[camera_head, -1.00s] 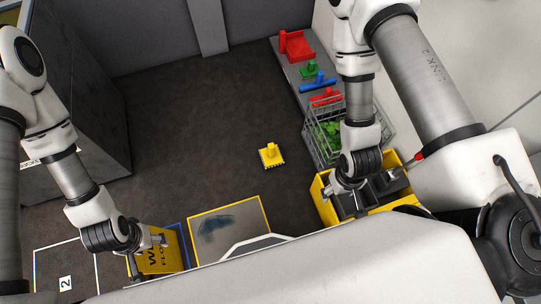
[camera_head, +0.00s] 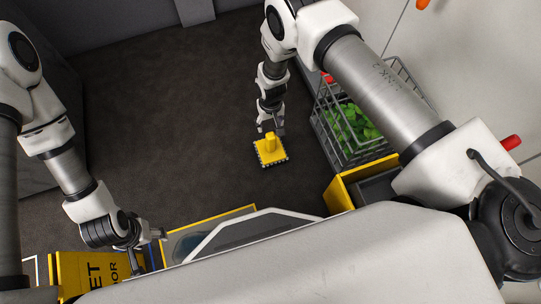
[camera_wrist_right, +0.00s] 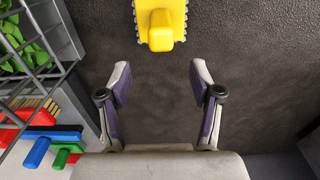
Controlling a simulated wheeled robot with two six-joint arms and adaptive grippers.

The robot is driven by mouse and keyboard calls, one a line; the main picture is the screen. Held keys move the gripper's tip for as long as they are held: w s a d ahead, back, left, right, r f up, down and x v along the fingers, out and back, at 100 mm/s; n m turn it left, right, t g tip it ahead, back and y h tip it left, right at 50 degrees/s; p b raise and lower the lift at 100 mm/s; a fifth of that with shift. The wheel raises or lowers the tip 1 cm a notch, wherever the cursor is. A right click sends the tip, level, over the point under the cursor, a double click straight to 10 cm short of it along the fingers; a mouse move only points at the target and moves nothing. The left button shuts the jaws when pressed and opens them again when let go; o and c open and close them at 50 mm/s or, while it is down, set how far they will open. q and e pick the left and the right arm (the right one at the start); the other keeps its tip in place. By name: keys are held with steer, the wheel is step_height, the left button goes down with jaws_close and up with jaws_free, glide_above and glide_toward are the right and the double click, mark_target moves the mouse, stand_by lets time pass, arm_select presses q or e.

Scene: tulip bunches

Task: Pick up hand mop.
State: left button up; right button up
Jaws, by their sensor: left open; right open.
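The yellow hand mop (camera_head: 268,153) lies on the dark floor with its handle stub upward. In the right wrist view the yellow mop (camera_wrist_right: 161,27) is at the top edge, partly cut off, ahead of the fingertips. My right gripper (camera_head: 270,128) is right by the mop's handle in the head view. In the wrist view my right gripper (camera_wrist_right: 160,82) is open, with bare floor between its fingers and no hold on the mop. My left gripper (camera_head: 150,238) is open beside the yellow wet-floor sign (camera_head: 85,272) at lower left.
A wire basket (camera_head: 350,125) with green items stands right of the mop. A yellow bin (camera_head: 340,196) is in front of it. Red, blue and green brushes (camera_wrist_right: 38,145) lie at left in the wrist view. The floor around the mop is clear.

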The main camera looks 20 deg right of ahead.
mark_target(270, 136)
steer(key=f, duration=0.1)
steer(key=f+b, duration=0.1)
steer(key=s+f, duration=0.1)
steer(key=f, duration=0.1)
steer(key=shift+a, duration=0.25)
steer(key=f+b, duration=0.2)
steer(key=f, duration=0.1)
steer(key=f+b, duration=0.2)
steer(key=f, duration=0.2)
steer(key=shift+d+f+b, duration=0.2)
steer(key=shift+f+b, duration=0.1)
steer(key=shift+b, duration=0.05)
steer(key=shift+r, duration=0.15)
steer(key=shift+c, duration=0.3)
arm_select(q)
step_height(270, 136, down, 8)
steer(key=shift+r, duration=0.15)
arm_select(e)
jaws_close()
